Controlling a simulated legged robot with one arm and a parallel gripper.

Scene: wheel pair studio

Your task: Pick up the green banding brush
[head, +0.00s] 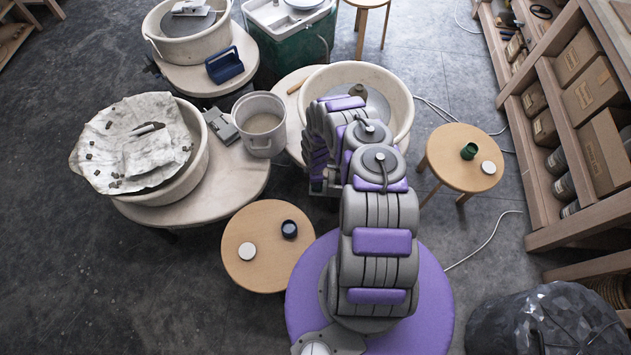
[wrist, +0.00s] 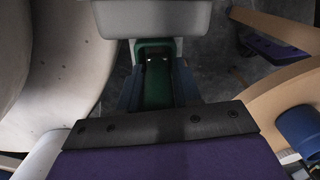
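A green piece (wrist: 157,82), which looks like the green banding brush, lies between the two blue-grey fingers of my gripper (wrist: 157,60) in the wrist view. The fingers run along both its sides. I cannot tell whether they press on it or stand just apart. Its far end passes under a pale grey block (wrist: 152,18). In the head view my purple and grey arm bends down at the centre, and my gripper (head: 325,187) is low in front of the large cream basin (head: 398,92). The arm hides most of the brush there.
Another stool (head: 445,172) holds a green cup (head: 469,151). A grey bucket (head: 260,142) stands left of the arm. Shelves line the right.

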